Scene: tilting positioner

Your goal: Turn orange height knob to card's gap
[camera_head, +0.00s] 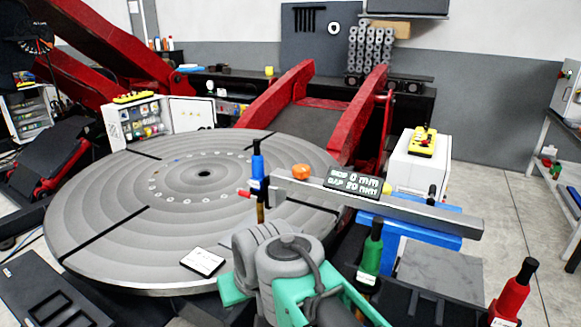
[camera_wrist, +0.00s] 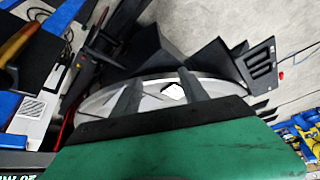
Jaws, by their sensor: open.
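The orange height knob (camera_head: 301,171) sits on top of the grey crossbar (camera_head: 420,215), left of a dark display (camera_head: 352,184). The display's top line reads 0 mm, and its lower line seems to read GAP 20 mm. A white card (camera_head: 203,261) with dark markings, too small to read, lies on the round grey table near its front edge. It also shows as a white patch between my fingers in the wrist view (camera_wrist: 173,91). My gripper (camera_wrist: 160,76) is open and empty, its dark fingers apart over the table. The head view hides its fingers behind my wrist.
The round table (camera_head: 100,215) fills the middle left. A blue-handled torch-like tool (camera_head: 257,168) stands upright left of the knob, close to the bar. Green (camera_head: 372,245) and red (camera_head: 515,285) handles stand at the front right. Red arms (camera_head: 275,95) rise behind.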

